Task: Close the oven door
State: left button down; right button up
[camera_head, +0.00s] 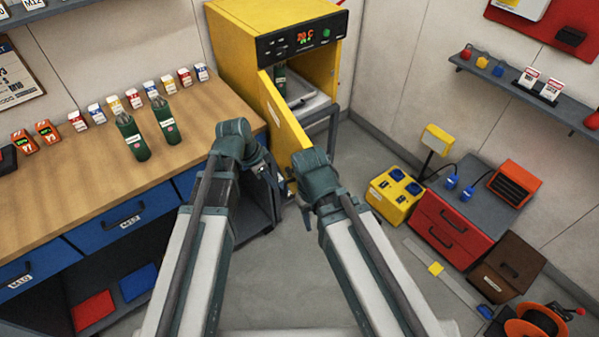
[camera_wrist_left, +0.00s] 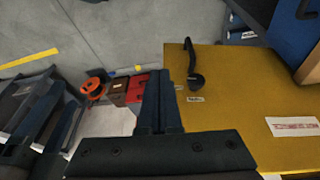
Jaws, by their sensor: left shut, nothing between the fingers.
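The yellow oven (camera_head: 235,50) stands at the back, beyond the workbench. Its yellow door (camera_head: 284,118) is swung open toward me, and the inside with a light shelf shows. In the left wrist view the door (camera_wrist_left: 240,100) fills the right side, with a dark handle (camera_wrist_left: 192,62) and white labels. My left gripper (camera_head: 277,205) is low in front of the door. In the wrist view its fingers (camera_wrist_left: 162,78) are together and empty, beside the door's left edge and the handle; contact cannot be told. My right gripper (camera_head: 306,215) is mostly hidden by its own wrist.
The wooden workbench (camera_head: 95,190) on the left carries green bottles (camera_head: 131,136) and small boxes. A yellow power box (camera_head: 394,193) and a red drawer cabinet (camera_head: 447,231) stand on the right. A cable reel (camera_head: 537,325) is at the lower right. The floor between is clear.

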pick_arm(q)
jog(key=w+d+f+m+b, duration=0.1)
jog(key=w+d+f+b, duration=0.3)
jog(key=d+f+b, duration=0.3)
jog(key=shift+w+f+h+b, duration=0.25)
jog(key=shift+f+h+b, duration=0.1)
jog(key=shift+b, duration=0.65)
pick_arm(e)
notch_tip(320, 180, down, 8)
jog(key=shift+s+d, duration=0.1)
